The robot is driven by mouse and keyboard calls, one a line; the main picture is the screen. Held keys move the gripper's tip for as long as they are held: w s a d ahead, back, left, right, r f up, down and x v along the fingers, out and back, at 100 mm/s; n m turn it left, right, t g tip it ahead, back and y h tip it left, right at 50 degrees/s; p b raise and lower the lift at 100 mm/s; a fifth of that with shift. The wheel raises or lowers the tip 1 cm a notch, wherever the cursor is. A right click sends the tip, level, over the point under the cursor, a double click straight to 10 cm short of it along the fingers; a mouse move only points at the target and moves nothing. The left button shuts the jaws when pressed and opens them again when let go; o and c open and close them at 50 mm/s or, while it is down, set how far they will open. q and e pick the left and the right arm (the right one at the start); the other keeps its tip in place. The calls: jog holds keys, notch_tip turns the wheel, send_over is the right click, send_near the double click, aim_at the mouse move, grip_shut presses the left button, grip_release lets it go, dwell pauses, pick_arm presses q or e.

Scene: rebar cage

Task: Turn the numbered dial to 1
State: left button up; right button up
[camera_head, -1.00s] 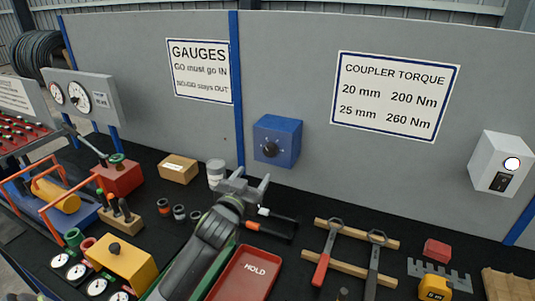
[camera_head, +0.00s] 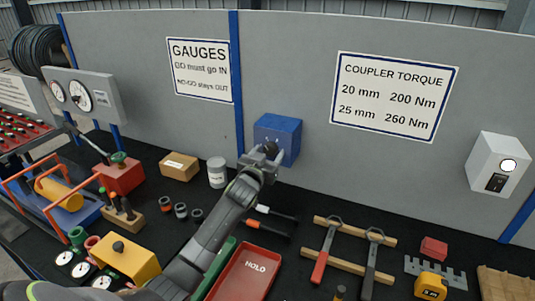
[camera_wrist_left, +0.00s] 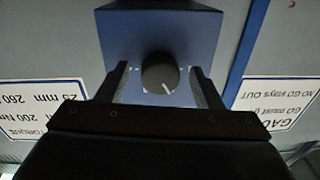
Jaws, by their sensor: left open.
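The numbered dial is a round black knob (camera_wrist_left: 160,73) with a white pointer line, on the front of a blue box (camera_head: 287,126) fixed to the grey panel. My left gripper (camera_head: 268,151) is in front of the box and covers most of the dial in the head view. In the left wrist view my left gripper (camera_wrist_left: 160,88) is open, with one finger on each side of the knob and a gap on both sides. The numbers around the dial are too small to read. My right gripper is not in view.
A white box with a round light (camera_head: 499,164) is on the panel at right. Below my arm lie a red HOLD tray (camera_head: 246,275) and tools on a wooden rack (camera_head: 348,263). A grey-white can (camera_head: 217,172) and a cardboard box (camera_head: 179,166) stand left of the arm.

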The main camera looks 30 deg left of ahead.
pick_arm(q)
jog(key=c, duration=1)
jog(key=shift+o, duration=0.2)
jog(key=shift+n+b, duration=0.55)
jog(key=shift+n, duration=0.55)
jog(key=shift+n+b, duration=0.35)
jog(key=shift+n, duration=0.85)
jog(key=n, duration=0.3)
jog(key=shift+d+r+n, duration=0.1)
jog(key=shift+n, duration=0.2)
jog(key=shift+n+h, duration=0.3)
jog(key=shift+n, duration=1.4)
